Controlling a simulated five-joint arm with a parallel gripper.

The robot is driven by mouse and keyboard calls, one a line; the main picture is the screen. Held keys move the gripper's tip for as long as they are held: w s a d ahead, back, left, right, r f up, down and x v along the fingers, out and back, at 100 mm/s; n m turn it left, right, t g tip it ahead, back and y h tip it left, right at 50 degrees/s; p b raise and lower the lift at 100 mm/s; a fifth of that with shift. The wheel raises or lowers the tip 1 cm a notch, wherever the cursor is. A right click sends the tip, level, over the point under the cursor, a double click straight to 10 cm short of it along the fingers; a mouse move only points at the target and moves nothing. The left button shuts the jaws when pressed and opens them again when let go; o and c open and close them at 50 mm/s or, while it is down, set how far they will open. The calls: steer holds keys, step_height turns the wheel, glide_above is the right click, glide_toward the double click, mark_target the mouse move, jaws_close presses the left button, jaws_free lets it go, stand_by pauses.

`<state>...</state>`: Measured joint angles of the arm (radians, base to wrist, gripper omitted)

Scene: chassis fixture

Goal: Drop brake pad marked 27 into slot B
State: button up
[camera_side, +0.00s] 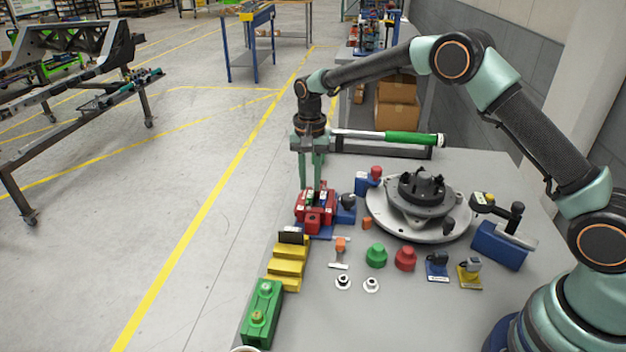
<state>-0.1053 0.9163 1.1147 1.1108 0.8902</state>
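My gripper (311,186) points straight down over a red block fixture (314,221) near the left edge of the table. Its two green fingers are a little apart, with the tips at the top of this fixture. Small dark, blue and green parts show at the fingertips; whether one is held between them is too small to tell. A yellow stepped holder (287,268) stands in front of the red fixture, with a dark flat piece (291,237) upright at its far end. I cannot read the number 27 or the letter B anywhere.
A round grey hub (418,208) stands right of the fixture. A green block (262,313), green knob (376,256), red knob (405,259) and small clamps lie in front. A green-handled tool (412,139) lies behind on a black stand.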

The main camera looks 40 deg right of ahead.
steer(key=shift+r, duration=0.35)
steer(key=o, duration=0.6)
steer(key=shift+c, duration=0.2)
steer(key=shift+r, duration=2.25)
steer(key=shift+r, duration=0.1)
